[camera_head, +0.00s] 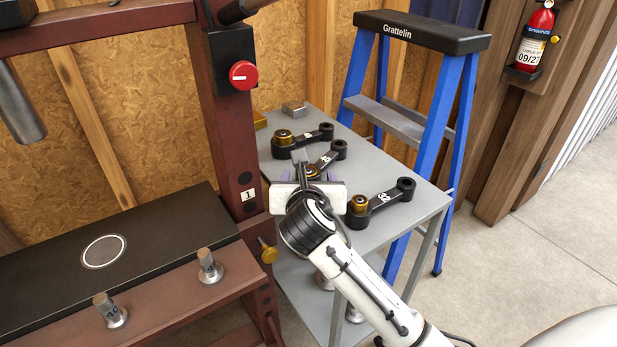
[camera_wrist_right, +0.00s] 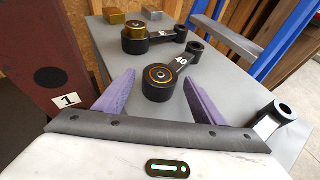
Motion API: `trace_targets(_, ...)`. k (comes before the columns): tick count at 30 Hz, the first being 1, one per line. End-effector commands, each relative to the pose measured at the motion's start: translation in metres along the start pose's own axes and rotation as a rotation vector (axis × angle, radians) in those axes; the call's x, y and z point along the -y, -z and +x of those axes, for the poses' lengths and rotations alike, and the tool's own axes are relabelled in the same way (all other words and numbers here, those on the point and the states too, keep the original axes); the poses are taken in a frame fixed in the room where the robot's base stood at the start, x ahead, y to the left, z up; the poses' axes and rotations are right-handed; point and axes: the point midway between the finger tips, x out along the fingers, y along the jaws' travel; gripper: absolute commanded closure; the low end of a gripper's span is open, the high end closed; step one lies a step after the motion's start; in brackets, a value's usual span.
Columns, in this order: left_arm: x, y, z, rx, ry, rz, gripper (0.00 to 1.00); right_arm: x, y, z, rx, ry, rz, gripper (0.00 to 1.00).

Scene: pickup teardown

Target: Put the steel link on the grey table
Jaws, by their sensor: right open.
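Three dark links lie on the grey table (camera_head: 414,221). The middle link (camera_head: 327,159), marked 40, also shows in the right wrist view (camera_wrist_right: 178,66), with its round brass-ringed end towards me. My right gripper (camera_head: 308,178) is open, its purple fingers (camera_wrist_right: 160,80) on either side of that round end; I cannot tell if they touch it. The far link (camera_head: 306,138) lies behind, with a brass piece on its large end. The near link (camera_head: 381,200), marked 38, lies to the right of the gripper. I cannot tell which one is the steel link. My left gripper is not in view.
A dark red press frame (camera_head: 229,130) stands close to the table's left side. A small steel block (camera_head: 294,108) and a brass block (camera_head: 260,120) sit at the table's back. The table's front right is bare.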

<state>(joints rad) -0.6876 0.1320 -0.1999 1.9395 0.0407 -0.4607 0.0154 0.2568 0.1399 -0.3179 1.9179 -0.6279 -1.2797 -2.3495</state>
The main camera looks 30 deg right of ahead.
Motion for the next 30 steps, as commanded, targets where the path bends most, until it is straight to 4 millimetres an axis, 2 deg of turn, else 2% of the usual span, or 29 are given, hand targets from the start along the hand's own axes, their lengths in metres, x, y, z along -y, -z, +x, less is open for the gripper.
trace_targets(9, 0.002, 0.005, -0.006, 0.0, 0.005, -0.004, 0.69, 0.0, -0.001, -0.067, -0.001, -0.003, 0.0, 0.37)
trace_targets(15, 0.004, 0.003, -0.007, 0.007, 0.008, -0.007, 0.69, 0.0, -0.001, -0.099, -0.001, -0.001, -0.001, 0.37)
trace_targets(21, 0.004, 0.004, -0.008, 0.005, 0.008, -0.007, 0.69, 0.001, 0.0, -0.111, 0.0, 0.0, 0.0, 0.37)
trace_targets(30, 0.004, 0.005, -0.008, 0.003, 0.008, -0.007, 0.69, 0.0, 0.0, -0.112, -0.001, 0.0, 0.0, 0.37)
